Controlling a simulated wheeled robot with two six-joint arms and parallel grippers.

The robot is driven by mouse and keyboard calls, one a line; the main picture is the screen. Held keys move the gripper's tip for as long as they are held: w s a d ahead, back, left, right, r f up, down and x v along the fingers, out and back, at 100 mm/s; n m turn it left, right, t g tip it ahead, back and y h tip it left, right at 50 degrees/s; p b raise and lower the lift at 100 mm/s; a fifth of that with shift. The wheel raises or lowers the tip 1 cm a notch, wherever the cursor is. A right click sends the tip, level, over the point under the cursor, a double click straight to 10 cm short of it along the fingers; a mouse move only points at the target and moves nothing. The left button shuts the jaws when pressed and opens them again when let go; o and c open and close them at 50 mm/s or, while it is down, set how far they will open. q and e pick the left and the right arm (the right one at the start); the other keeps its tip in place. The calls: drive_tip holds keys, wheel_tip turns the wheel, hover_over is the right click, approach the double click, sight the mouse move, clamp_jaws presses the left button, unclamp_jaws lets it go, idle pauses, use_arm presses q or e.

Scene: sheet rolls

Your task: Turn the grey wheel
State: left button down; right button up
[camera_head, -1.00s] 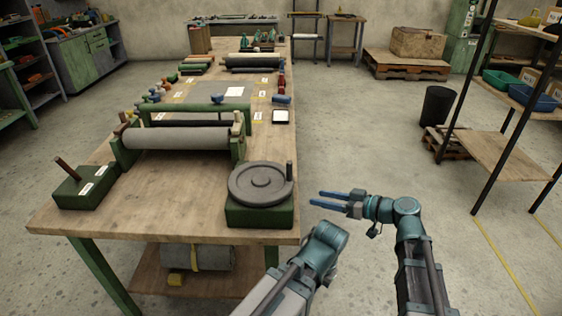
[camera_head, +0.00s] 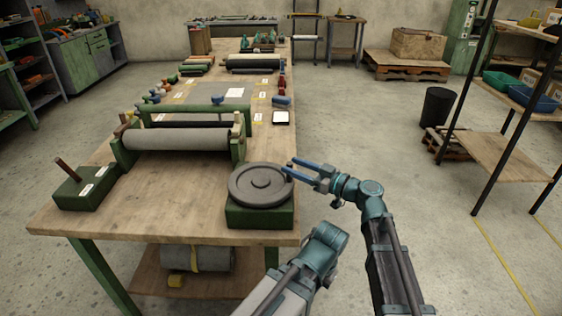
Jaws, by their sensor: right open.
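The grey wheel (camera_head: 258,186) lies flat on a green block (camera_head: 258,215) at the near right corner of the workbench. Its rim and round hub show clearly. My right gripper (camera_head: 289,166) is open, with its two blue fingers pointing left at the wheel's right rim. The wheel's upright handle at that rim is mostly hidden by the fingers; I cannot tell whether they touch it. My left gripper is not in view.
The wooden workbench (camera_head: 180,212) carries a grey roller (camera_head: 178,139) in a green frame left of the wheel. A green block with a brown lever (camera_head: 76,190) stands at the near left. Floor right of the bench is clear up to a shelf rack (camera_head: 500,155).

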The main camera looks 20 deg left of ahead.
sight(281, 177)
drive_tip(key=shift+x, duration=2.6)
clamp_jaws()
